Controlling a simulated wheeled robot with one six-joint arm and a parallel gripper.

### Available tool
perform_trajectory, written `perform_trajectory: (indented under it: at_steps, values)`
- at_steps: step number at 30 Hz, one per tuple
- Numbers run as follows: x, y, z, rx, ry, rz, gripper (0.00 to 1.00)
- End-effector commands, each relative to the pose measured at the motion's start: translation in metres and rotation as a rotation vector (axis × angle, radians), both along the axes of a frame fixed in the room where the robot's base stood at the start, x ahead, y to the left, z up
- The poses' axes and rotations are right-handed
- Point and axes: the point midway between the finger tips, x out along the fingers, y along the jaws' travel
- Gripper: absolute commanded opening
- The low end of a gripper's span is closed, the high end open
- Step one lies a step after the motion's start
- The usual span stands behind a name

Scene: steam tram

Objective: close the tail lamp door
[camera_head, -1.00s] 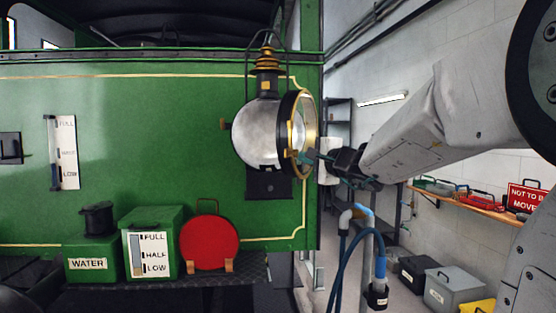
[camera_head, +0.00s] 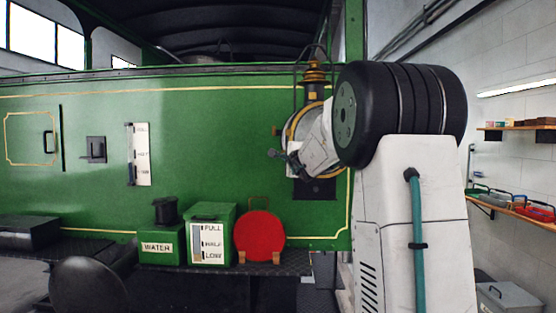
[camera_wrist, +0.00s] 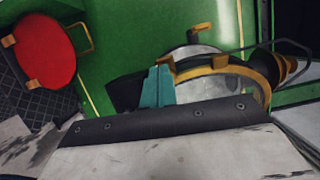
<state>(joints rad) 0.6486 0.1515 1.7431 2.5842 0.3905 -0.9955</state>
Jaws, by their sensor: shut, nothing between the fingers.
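The tail lamp (camera_head: 314,76) is a silver body with a brass chimney, mounted at the right end of the green tram panel. Its door is a brass-rimmed ring (camera_head: 292,118), partly hidden behind my arm. In the wrist view the brass door rim (camera_wrist: 250,75) curves just beyond my gripper, with a brass tab on it. I cannot tell how far the door stands from the lamp body. My gripper (camera_head: 277,154) is shut and empty, in front of the lamp's lower left side. Its teal fingertips (camera_wrist: 158,85) show close to the rim; contact is unclear.
A red disc (camera_head: 260,236), a green level box (camera_head: 211,235) and a green water box (camera_head: 160,246) stand on the dark ledge below. A wall shelf (camera_head: 520,208) with trays is at the right. A wire handle (camera_wrist: 290,45) arches near the lamp.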

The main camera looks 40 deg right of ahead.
Motion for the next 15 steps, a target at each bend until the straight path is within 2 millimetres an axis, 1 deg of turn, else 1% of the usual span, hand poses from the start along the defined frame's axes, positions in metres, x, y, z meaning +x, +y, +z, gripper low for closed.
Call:
perform_trajectory:
  at_steps: [3,6,15]
  values:
    - [0.002,-0.010,0.000,0.001,0.000,-0.030,0.00]
    - [0.003,-0.015,0.000,0.000,0.000,-0.044,0.00]
    - [0.003,-0.017,0.000,-0.001,0.000,-0.052,0.00]
